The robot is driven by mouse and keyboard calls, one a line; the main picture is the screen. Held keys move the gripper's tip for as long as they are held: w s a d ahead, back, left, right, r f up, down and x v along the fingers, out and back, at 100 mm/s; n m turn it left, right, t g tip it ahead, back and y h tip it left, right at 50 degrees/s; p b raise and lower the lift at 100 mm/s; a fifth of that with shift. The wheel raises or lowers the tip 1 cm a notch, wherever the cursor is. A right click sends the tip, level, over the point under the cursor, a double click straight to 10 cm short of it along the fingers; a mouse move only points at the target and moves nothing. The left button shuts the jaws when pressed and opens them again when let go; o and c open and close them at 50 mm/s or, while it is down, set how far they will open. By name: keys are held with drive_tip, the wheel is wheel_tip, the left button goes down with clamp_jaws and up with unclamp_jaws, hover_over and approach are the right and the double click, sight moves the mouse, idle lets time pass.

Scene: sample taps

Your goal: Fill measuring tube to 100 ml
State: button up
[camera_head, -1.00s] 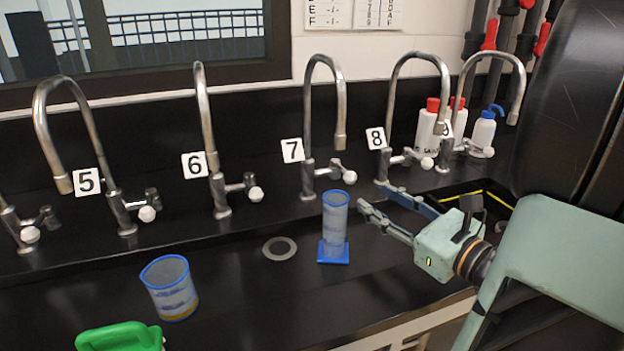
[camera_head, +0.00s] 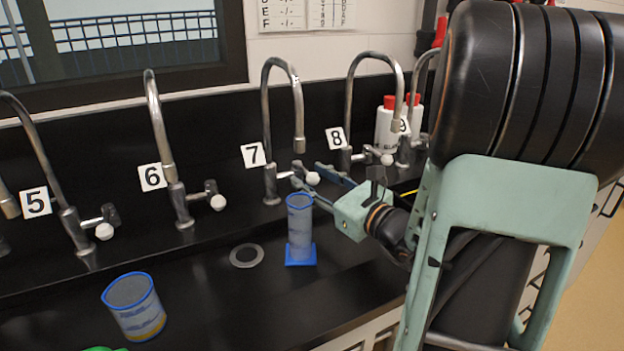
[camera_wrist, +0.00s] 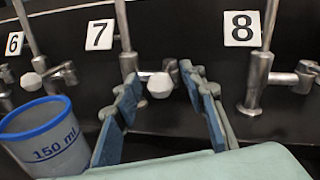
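The measuring tube (camera_head: 300,230) is a clear grey cylinder with a blue rim and square blue base. It stands upright on the black counter below the spout of tap 7 (camera_head: 298,120). Its top, marked "150 ml", shows at the left of the wrist view (camera_wrist: 50,145). I cannot tell its water level, and no stream shows. My gripper (camera_wrist: 160,80) is open, with its blue-padded fingers apart. The white knob of tap 7 (camera_wrist: 160,86) appears between the fingertips in the wrist view; I cannot tell whether they touch. The gripper is right of and behind the tube's top.
A blue-rimmed beaker (camera_head: 134,312) with a yellowish bottom stands front left. A round drain (camera_head: 246,256) lies left of the tube. Tap 6 (camera_head: 165,150) and tap 8 (camera_head: 350,110) flank tap 7. Red-capped bottles (camera_head: 388,125) stand behind tap 8.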

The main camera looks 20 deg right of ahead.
drive_tip(key=shift+w, duration=0.15)
drive_tip(key=shift+c, duration=0.4)
clamp_jaws()
drive_tip(key=shift+w+d+r+n+g+y+p, duration=0.1)
drive_tip(key=shift+d+n+g+y+p, duration=0.1)
drive_tip(key=shift+d+n+y, duration=0.25)
drive_tip(key=shift+d+r+n+g+y+p, duration=0.1)
drive_tip(key=shift+n+y+p, duration=0.15)
drive_tip(key=shift+y, duration=0.3)
drive_tip(key=shift+d+f+n+g+y, duration=0.1)
drive_tip(key=shift+d+n+g+y, duration=0.15)
drive_tip(key=shift+y, duration=0.2)
drive_tip(key=shift+d+n+g+y, duration=0.1)
drive_tip(key=shift+n+g+y, duration=0.05)
drive_tip(key=shift+n+y, duration=0.25)
drive_tip(key=shift+o, duration=0.4)
unclamp_jaws()
